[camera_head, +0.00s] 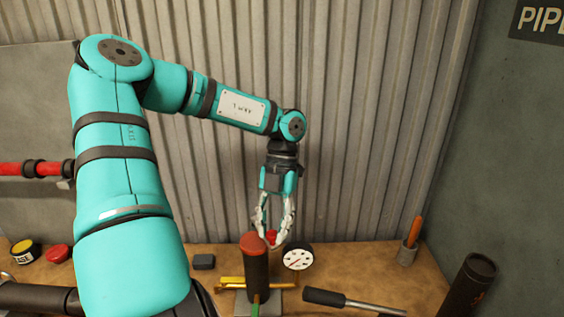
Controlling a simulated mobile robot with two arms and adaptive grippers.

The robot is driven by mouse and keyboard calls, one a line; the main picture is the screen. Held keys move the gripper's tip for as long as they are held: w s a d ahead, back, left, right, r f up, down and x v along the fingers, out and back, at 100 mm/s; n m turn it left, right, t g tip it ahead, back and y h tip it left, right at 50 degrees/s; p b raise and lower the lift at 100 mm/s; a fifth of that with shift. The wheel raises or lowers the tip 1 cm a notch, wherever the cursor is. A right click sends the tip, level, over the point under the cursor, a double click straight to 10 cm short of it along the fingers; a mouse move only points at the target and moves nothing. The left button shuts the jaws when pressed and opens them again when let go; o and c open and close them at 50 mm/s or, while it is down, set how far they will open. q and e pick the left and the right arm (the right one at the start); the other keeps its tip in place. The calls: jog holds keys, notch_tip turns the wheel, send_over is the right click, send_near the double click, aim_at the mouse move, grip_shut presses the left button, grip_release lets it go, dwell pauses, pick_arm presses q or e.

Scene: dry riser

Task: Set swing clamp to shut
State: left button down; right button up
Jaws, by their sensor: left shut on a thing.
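My left gripper (272,240) reaches down from above, behind a dark upright cylinder with an orange-red top (254,246). Its fingers are shut on a small red knob (271,235). The cylinder hides part of the fingertips and whatever is below the knob. I cannot make out the swing clamp's body or its position; the red knob may be its handle. A yellow bar (232,282) lies low beside the cylinder, and a green piece (255,306) stands in front. My right gripper is not in view.
A round white gauge (298,257) stands close right of the gripper. A black-handled tool (325,298) lies on the brown bench. A dark tube (468,287) and a cup with an orange handle (407,252) are farther right. A corrugated wall (370,120) rises behind.

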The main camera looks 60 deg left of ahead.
pick_arm(q)
jog(key=s+m, duration=0.1)
jog(key=s+m+y, duration=0.1)
jog(key=m, duration=0.1)
jog(key=shift+s+a+b, duration=0.15)
jog(key=shift+a+b, duration=0.05)
jog(key=shift+b, duration=0.1)
jog(key=shift+s+a+m+g+y, duration=0.15)
jog(key=shift+s+a+m+y, duration=0.1)
jog(key=shift+s+m, duration=0.25)
jog(key=shift+s+a+m+g+y, duration=0.15)
jog(key=shift+s+m+y, duration=0.1)
jog(key=shift+m, duration=0.45)
jog(key=c, duration=1.1)
grip_release()
jog(key=shift+o, duration=0.2)
jog(key=v, duration=1.2)
